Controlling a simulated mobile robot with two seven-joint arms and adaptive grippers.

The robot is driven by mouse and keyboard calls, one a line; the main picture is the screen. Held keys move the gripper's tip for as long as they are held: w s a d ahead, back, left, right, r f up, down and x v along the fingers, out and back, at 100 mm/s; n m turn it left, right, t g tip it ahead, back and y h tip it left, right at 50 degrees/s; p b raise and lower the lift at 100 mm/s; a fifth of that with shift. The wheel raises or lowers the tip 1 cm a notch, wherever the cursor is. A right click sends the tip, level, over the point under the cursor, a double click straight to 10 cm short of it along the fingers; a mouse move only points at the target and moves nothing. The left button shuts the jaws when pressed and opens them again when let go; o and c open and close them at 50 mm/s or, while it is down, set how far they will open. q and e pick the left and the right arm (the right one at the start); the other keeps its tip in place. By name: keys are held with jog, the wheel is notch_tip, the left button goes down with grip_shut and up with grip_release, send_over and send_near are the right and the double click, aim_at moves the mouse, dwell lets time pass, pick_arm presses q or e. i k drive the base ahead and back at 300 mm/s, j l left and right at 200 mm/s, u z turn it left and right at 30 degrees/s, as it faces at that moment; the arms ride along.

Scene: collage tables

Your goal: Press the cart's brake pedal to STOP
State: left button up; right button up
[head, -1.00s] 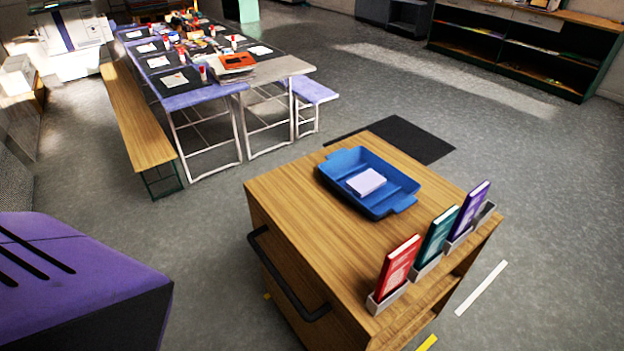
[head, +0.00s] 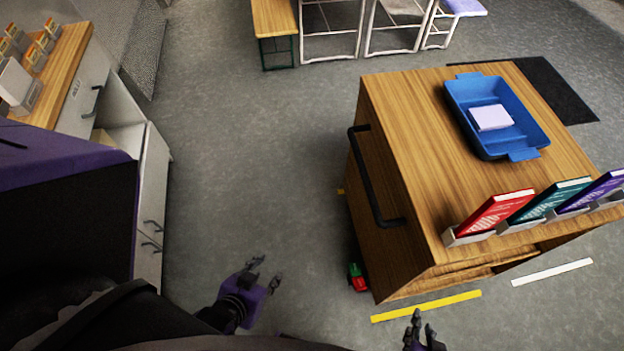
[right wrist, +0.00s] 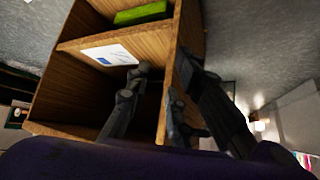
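The wooden cart (head: 400,110) stands at the right in the head view, with a black handle (head: 368,180) on its near left side. A small red and green pedal (head: 357,277) sticks out low at its bottom left corner. I cannot read any marking on it. My left gripper (head: 266,273) is open and empty, left of the pedal and apart from it. My right gripper (head: 422,320) is at the bottom edge, in front of the cart. The right wrist view shows its fingers (right wrist: 168,76) apart, near the cart's shelves (right wrist: 95,45), with nothing visibly held.
A blue tray (head: 532,132) with a pale block and several upright books (head: 500,211) are on the cart top. Yellow (head: 426,306) and white (head: 552,272) floor strips lie beside it. A cabinet (head: 152,190) stands left. The floor between cabinet and cart is clear.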

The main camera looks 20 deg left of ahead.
aim_at(355, 270)
jog(key=k+l, duration=0.15)
jog(key=k, duration=0.25)
jog(key=k+l+u, duration=0.1)
jog(key=k, duration=0.35)
jog(key=k+l, duration=0.15)
jog(key=k, duration=0.25)
